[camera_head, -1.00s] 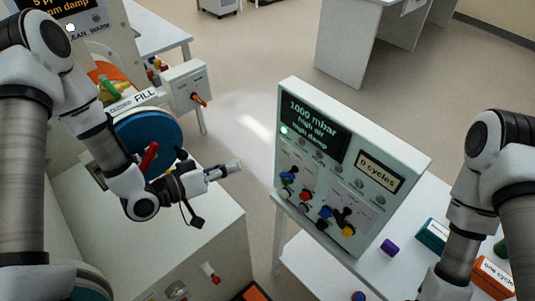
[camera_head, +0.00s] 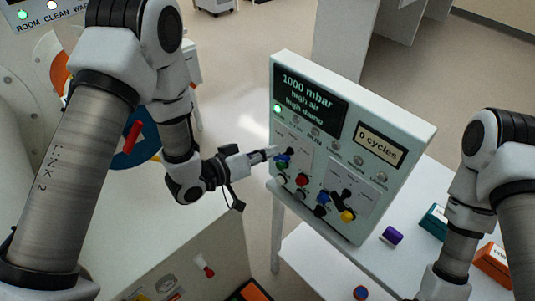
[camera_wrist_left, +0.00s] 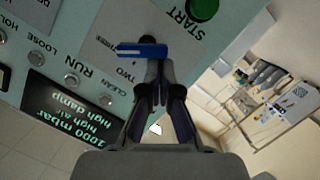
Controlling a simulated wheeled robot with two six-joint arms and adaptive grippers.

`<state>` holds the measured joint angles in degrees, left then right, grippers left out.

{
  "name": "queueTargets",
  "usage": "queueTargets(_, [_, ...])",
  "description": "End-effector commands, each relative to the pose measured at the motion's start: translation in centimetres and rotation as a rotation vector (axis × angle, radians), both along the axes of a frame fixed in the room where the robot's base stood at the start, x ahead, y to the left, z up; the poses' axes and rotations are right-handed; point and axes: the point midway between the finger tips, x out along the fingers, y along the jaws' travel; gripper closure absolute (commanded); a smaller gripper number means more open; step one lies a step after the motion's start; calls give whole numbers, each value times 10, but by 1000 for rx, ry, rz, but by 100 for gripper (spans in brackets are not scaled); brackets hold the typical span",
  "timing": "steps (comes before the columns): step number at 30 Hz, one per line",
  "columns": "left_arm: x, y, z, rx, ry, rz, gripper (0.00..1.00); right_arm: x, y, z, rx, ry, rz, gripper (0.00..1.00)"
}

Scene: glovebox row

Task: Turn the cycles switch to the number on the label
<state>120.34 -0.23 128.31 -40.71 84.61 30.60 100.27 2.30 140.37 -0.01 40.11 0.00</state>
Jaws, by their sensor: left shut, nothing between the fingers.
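A pale control panel (camera_head: 395,165) stands on a white table, with a dark screen (camera_head: 308,100) and a small readout (camera_head: 381,145) reading "0 cycles". A blue-handled switch (camera_head: 285,155) is at its left edge; it also shows in the left wrist view (camera_wrist_left: 142,50), near the word TWO. A yellow-tipped switch (camera_head: 347,216) is lower right. I cannot tell which is the cycles switch. My left gripper (camera_head: 272,153) is shut and empty, its tips (camera_wrist_left: 160,67) close by the blue handle; contact is unclear. My right gripper is out of view. An orange box (camera_head: 496,259) bears partly hidden writing.
A green START button (camera_wrist_left: 203,8) is near the blue handle. A red knob (camera_head: 302,180) is beside it. A purple object (camera_head: 392,236) and a teal box (camera_head: 433,222) lie on the table (camera_head: 330,265). A white cabinet is below my left arm.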

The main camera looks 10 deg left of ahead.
Motion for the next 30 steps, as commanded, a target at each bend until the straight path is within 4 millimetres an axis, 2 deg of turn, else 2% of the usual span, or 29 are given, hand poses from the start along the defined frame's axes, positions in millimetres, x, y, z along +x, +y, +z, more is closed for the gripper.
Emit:
queueTargets(6, [-1,-1,-4,-26,17,0,100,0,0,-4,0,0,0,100])
queueTargets(15, [-3,-3,-20,-302,206,-2,100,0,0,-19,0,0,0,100])
queueTargets(26, [-3,-3,-17,-301,201,-3,100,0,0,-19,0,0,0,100])
queueTargets(30, [-11,7,-15,-303,204,2,100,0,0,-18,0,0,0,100])
